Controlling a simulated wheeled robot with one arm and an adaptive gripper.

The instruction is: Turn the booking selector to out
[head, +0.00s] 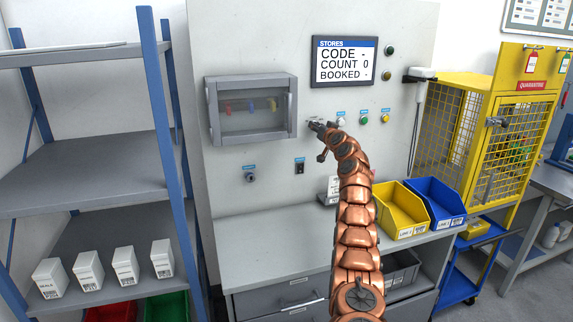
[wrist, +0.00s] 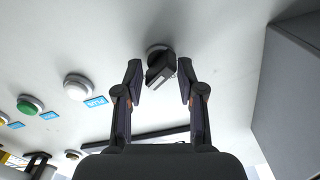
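A dark selector knob with a pale mark (wrist: 161,73) sticks out of the white panel in the wrist view. I take it for the booking selector; its label and positions cannot be read. My gripper (wrist: 159,80) is open, with one finger on each side of the knob and a visible gap at both. In the head view my gripper (head: 322,127) is at the panel, left of the white button (head: 340,121), and hides the knob. The stores display (head: 344,62) reads CODE -, COUNT 0, BOOKED -.
Green (head: 364,120) and yellow (head: 385,118) buttons are to the right. A clear-fronted key cabinet (head: 251,133) is close on the left. Another round knob (head: 251,178) and a black switch (head: 299,166) are lower. Yellow (head: 402,226) and blue (head: 433,215) bins stand on the counter.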

